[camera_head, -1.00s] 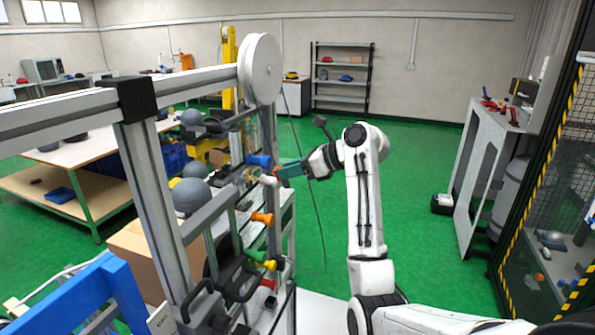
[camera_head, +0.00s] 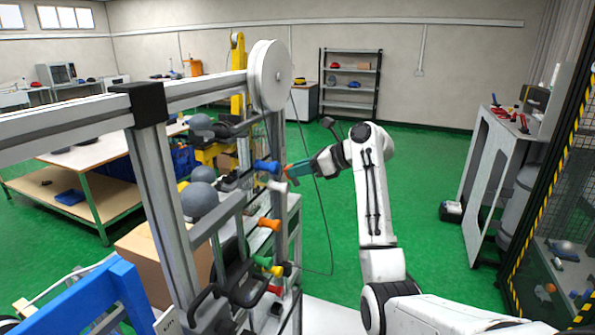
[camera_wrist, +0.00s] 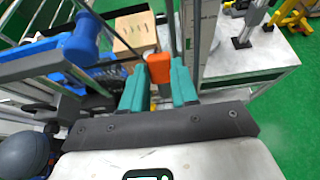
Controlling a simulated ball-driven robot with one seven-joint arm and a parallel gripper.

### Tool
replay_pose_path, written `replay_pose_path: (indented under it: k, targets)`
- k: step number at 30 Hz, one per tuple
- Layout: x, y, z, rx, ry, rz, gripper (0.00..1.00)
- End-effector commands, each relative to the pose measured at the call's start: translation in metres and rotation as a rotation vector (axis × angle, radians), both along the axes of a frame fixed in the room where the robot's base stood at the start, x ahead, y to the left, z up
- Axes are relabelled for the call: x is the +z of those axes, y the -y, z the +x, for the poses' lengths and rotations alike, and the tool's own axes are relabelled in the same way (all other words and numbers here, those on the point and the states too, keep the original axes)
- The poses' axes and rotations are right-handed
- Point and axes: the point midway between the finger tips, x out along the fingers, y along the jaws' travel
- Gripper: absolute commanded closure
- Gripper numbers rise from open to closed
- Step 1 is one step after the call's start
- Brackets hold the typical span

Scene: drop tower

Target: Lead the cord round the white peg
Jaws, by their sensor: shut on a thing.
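My gripper (camera_head: 293,171) has teal fingers and is shut on a small orange piece (camera_wrist: 159,68), which shows between the fingertips in the wrist view. It is just right of the blue peg (camera_head: 267,166) and slightly above the white peg (camera_head: 277,187), which is small and partly hidden in the head view. I cannot make out the white peg in the wrist view. The dark cord (camera_head: 326,225) runs from near the large pale wheel (camera_head: 270,75) down past my gripper in a loose curve. Whether it touches the white peg is too small to tell.
The blue peg is close and large in the wrist view (camera_wrist: 82,40). Open green floor lies to the right.

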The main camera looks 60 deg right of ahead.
Motion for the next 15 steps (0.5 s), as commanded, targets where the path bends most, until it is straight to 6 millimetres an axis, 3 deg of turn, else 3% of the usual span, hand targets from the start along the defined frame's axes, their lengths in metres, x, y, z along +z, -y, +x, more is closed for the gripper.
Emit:
replay_pose_path:
  k: [15]
  targets:
    - [0.0, 0.002, -0.031, -0.001, 0.001, 0.0, 1.0]
